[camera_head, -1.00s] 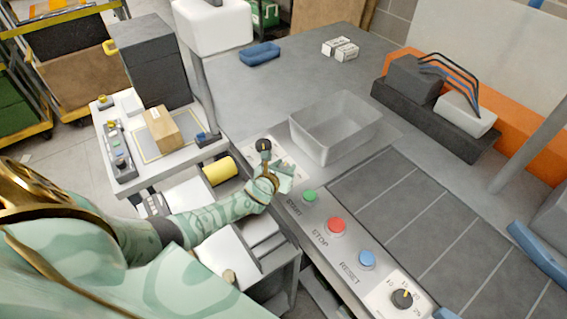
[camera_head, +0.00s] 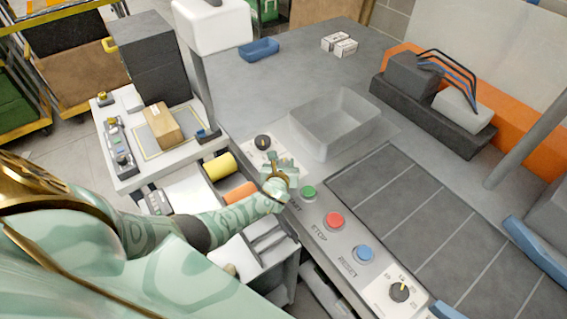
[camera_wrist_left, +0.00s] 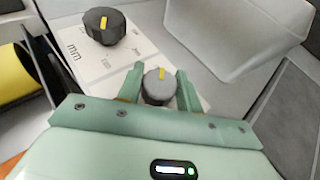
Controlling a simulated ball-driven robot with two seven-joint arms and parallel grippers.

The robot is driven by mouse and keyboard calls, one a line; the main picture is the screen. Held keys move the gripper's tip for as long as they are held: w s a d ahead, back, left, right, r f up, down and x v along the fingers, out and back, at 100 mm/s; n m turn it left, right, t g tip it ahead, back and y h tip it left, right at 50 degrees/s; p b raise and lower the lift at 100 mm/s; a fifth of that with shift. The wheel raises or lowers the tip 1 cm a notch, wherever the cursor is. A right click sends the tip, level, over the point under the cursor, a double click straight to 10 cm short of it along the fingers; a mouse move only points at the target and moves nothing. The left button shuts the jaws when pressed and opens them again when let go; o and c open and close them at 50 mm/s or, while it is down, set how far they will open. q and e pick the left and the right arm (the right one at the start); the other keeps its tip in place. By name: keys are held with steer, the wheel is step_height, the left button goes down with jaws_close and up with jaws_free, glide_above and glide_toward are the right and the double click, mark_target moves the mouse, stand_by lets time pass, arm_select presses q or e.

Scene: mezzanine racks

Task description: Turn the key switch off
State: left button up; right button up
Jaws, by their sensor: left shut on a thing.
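The key switch (camera_wrist_left: 158,88) looks like a small round grey knob with a yellow mark on top, on a pale label plate. It sits between the two green fingers of my left gripper (camera_wrist_left: 159,73) in the left wrist view, and the gripper is shut on it. The yellow mark leans slightly right of straight up in that view. In the head view my left gripper (camera_head: 280,165) covers the switch, at the near edge of the control strip. My right gripper is not in view.
A black knob (camera_head: 263,142) with a yellow mark stands just beyond my fingers. The green START button (camera_head: 308,192), red STOP button (camera_head: 335,220), blue RESET button (camera_head: 364,253) and another black dial (camera_head: 399,291) line the strip. A clear bin (camera_head: 335,125) stands behind.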

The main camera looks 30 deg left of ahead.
arm_select(q)
steer(key=o, duration=1)
steer(key=p+v, duration=0.1)
steer(key=v, duration=0.1)
steer(key=p+v, duration=0.1)
steer(key=v, duration=0.1)
steer(key=p+v, duration=0.1)
steer(key=v, duration=0.1)
steer(key=shift+r+p, duration=0.3)
steer(key=shift+p, duration=0.1)
steer(key=p+v, duration=0.2)
steer(key=v, duration=0.8)
steer(key=shift+f, duration=0.1)
